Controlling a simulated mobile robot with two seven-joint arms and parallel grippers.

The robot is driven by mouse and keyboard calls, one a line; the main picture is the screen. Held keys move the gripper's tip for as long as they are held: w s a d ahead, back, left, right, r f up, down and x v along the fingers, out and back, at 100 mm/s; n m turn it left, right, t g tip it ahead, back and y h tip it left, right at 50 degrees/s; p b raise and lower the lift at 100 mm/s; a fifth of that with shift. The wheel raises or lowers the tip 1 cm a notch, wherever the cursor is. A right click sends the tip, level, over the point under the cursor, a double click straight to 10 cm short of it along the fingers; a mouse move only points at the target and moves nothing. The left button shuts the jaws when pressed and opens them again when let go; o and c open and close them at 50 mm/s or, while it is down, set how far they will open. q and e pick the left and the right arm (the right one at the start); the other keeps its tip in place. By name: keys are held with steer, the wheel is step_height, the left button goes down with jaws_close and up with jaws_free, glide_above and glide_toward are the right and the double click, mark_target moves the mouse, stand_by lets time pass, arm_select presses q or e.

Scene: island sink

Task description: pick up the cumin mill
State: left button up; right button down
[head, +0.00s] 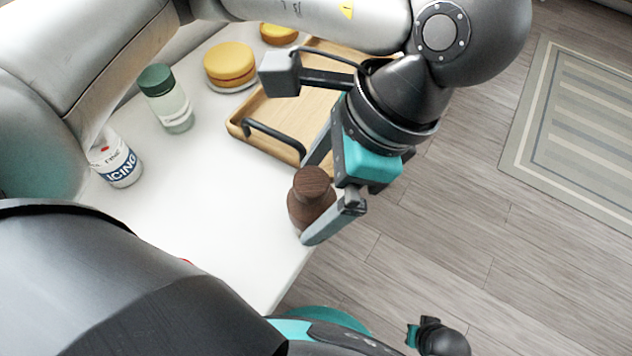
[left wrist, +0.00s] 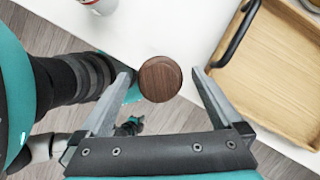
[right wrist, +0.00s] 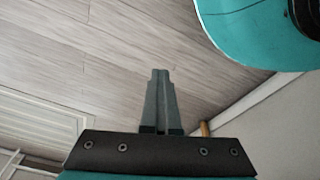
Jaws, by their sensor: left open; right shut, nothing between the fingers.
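The cumin mill (head: 311,193) is a dark brown wooden mill standing upright near the edge of the white counter. In the left wrist view its round top (left wrist: 160,79) shows from above. My left gripper (head: 318,200) is open, with one finger on each side of the mill. In the left wrist view the mill lies between the fingertips, with a gap on both sides. Whether the fingers reach down around the body is hard to tell. My right gripper (right wrist: 161,75) is shut and empty over the wooden floor, away from the counter.
A wooden tray (head: 236,128) with dark handles stands just behind the mill. A green-capped bottle (head: 168,100), an icing container (head: 117,164) and yellow round cakes (head: 230,63) are on the counter (head: 215,215). The counter edge runs close by the mill; bare floor lies beyond.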

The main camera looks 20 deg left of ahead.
arm_select(q)
steer(key=shift+w+d+r, duration=0.1)
steer(key=shift+d+r, duration=0.05)
steer(key=shift+r, duration=0.3)
steer(key=p+v, duration=0.5)
steer(key=v, duration=0.9)
arm_select(e)
steer(key=s+d+f, duration=0.5)
steer(key=s, duration=0.2)
steer(key=shift+d+f, duration=0.25)
steer(key=shift+d, duration=0.05)
arm_select(q)
steer(key=shift+r, duration=0.15)
